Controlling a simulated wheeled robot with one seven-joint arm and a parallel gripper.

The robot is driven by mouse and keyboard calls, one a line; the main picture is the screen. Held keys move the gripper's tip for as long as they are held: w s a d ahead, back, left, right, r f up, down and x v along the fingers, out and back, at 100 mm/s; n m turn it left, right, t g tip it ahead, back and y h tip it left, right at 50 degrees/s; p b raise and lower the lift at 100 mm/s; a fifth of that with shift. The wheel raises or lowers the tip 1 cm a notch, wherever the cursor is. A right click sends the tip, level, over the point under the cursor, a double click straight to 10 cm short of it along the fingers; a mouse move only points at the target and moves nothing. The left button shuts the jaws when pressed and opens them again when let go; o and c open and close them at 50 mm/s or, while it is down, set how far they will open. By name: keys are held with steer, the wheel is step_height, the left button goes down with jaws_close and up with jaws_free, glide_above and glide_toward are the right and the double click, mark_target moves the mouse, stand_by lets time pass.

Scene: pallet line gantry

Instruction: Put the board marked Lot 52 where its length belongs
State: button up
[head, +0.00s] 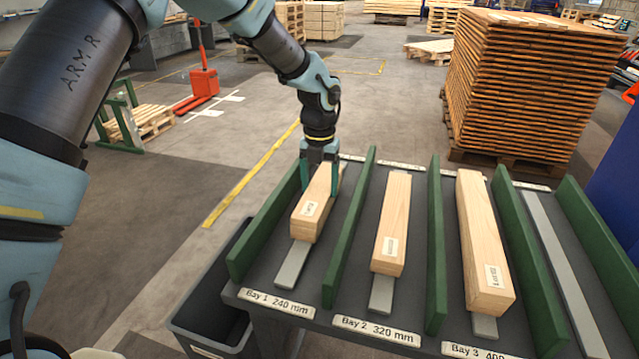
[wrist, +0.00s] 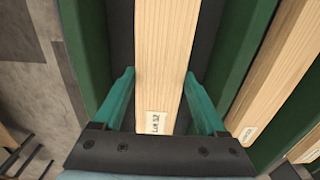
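The pale wooden board marked Lot 52 (head: 315,203) lies lengthwise in Bay 1, between two green dividers. Its label end faces the front, and the label reads Lot 52 in the wrist view (wrist: 155,123). My gripper (head: 320,180) comes down from above over the board's far half. Its two teal fingers stand on either side of the board, and in the wrist view (wrist: 160,72) their tips meet both long sides. I cannot tell whether the board rests fully on the grey strip below it.
Bay 2, marked 320 mm, holds a longer board (head: 393,225). Bay 3 holds a thicker, longer board (head: 482,240). The bay at far right shows only a bare grey strip (head: 565,265). Green dividers (head: 435,240) separate the bays. A dark bin (head: 215,325) stands at the left front.

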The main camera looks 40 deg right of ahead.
mark_target(319, 189)
steer(key=o, duration=0.4)
steer(key=shift+r, duration=0.1)
step_height(319, 189, up, 12)
steer(key=b, duration=0.2)
steer(key=shift+b, duration=0.35)
